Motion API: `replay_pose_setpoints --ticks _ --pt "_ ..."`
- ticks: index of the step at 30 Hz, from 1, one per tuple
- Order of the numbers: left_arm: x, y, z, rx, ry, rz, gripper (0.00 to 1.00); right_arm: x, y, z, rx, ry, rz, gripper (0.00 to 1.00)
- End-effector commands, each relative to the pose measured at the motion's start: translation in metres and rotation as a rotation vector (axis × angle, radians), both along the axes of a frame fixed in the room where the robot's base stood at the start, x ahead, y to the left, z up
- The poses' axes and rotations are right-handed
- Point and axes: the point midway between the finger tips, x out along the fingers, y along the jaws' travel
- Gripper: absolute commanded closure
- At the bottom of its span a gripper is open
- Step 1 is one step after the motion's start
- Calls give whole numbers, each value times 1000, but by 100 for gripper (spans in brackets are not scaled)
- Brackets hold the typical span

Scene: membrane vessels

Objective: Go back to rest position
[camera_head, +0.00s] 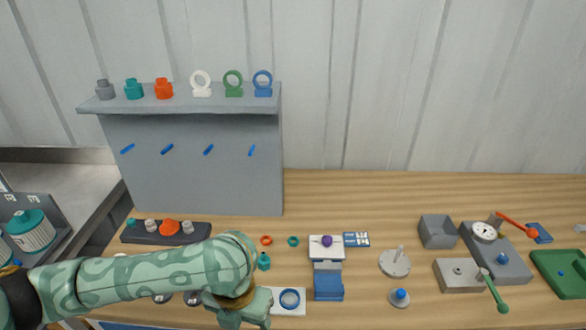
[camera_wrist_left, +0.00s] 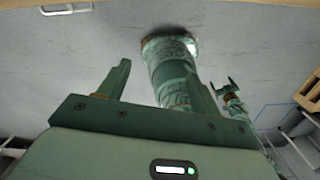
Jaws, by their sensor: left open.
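My left arm comes in from the left in the head view, low over the front left of the wooden bench (camera_head: 350,190). Its left gripper (camera_head: 247,305) is at the bottom edge, beside a white plate with a blue ring (camera_head: 289,299). In the left wrist view the left gripper (camera_wrist_left: 157,72) has its two fingers wide apart, with nothing held between them. Beyond the fingers are a grey floor and green patterned parts that look like my own body.
A grey shelf (camera_head: 200,105) with several coloured fittings and rings stands at the back left. A dark rack (camera_head: 195,233) lies behind my arm. A grey box (camera_head: 437,231), a gauge block (camera_head: 508,262) and a green tray (camera_head: 552,283) are at the right. The bench's back strip is clear.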

Motion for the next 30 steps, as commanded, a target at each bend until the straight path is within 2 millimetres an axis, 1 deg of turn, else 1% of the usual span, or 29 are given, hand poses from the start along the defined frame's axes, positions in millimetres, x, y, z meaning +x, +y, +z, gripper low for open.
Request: replay_pose_setpoints --ticks 3,5,10,13,17,20,21,23,24,25,26,27,28,29,30 --pt "-5 -13 -2 -47 -15 51 36 -9 0 0 0 13 0 16" --pt "-6 -19 -2 -72 -25 79 36 -11 0 -1 -1 15 0 16" --pt "-12 -40 -1 -169 -51 197 36 -3 0 0 -1 5 0 16" --pt "-15 -55 2 -249 -68 308 36 -2 0 0 0 3 0 16" --pt "-17 -71 8 -379 -84 520 36 -6 0 0 0 9 0 16" --pt "-15 -76 15 -496 -92 750 36 -9 0 0 0 14 0 16" --pt "-13 -74 18 -547 -94 868 36 -9 0 -1 0 14 0 16" --pt "-9 -63 21 -626 -100 1086 36 -9 0 -1 -1 13 0 16" --pt "-6 -49 21 -675 -110 1256 36 -9 0 -1 -1 13 0 16" --pt "-5 -36 20 -707 -119 1389 36 -8 0 -1 -1 13 0 16" --pt "-4 -20 18 -734 -134 1520 36 -8 0 -1 -1 12 0 16" --pt "-5 3 15 -760 -162 1684 36 -8 0 0 -1 12 0 16" --pt "-7 21 12 -773 -187 1796 36 -8 0 0 -1 12 0 16" --pt "-10 39 9 -783 -215 1902 36 -8 0 0 -1 12 0 16" --pt "-16 63 5 -790 -258 2028 36 -8 0 0 -1 12 0 16"
